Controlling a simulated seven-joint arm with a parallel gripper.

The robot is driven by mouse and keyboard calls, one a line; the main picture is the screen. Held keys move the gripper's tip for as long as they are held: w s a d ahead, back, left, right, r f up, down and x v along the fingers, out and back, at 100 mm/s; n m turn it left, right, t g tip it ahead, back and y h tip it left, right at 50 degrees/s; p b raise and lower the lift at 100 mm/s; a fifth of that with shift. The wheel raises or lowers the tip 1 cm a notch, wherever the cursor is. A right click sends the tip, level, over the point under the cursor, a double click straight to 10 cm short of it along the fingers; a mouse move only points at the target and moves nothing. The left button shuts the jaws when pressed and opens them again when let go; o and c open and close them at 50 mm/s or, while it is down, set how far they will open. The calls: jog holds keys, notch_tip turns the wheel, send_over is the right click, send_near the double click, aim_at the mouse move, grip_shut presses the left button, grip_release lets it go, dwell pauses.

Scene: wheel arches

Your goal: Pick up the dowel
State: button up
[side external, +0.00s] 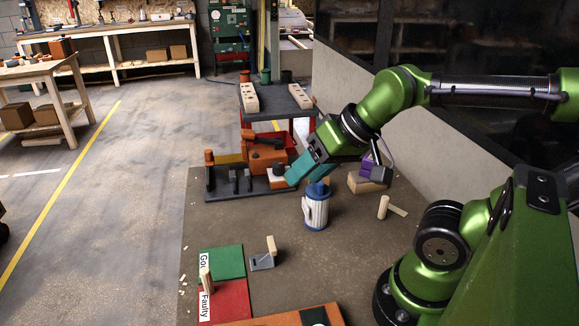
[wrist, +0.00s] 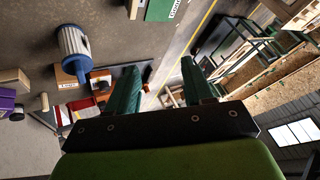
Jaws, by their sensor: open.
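My gripper (side external: 302,178) is open above the back of the work table, its teal fingers just above and beside a blue and white ribbed canister (side external: 315,211). In the wrist view, nothing shows between the fingertips (wrist: 163,82). A pale wooden dowel (side external: 383,207) stands upright on the table to the right of the canister, apart from my gripper. Another upright wooden piece (side external: 206,281) stands at the red "Faulty" plate (side external: 232,302), and a third (side external: 271,245) is at a small grey block. In the wrist view, the canister (wrist: 73,45) is at upper left.
An orange machine (side external: 267,157) on a dark base lies behind my gripper. A wooden block with a purple part (side external: 366,183) stands at the back right. A green plate (side external: 222,262) lies at the left edge. The table's middle front is mostly clear.

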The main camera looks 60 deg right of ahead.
jog(key=m+g+h, duration=0.2)
jog(key=m+g, duration=0.5)
jog(key=m, duration=0.2)
send_over(386, 197)
notch_tip(386, 197, down, 6)
jog(key=f, duration=1)
jog(key=shift+s+a+f, duration=0.15)
jog(key=shift+a, duration=0.15)
jog(key=shift+w+d+f, duration=0.1)
jog(key=shift+f, duration=1.3)
jog(key=shift+w+d+f, duration=0.1)
jog(key=shift+f, duration=1.3)
grip_shut()
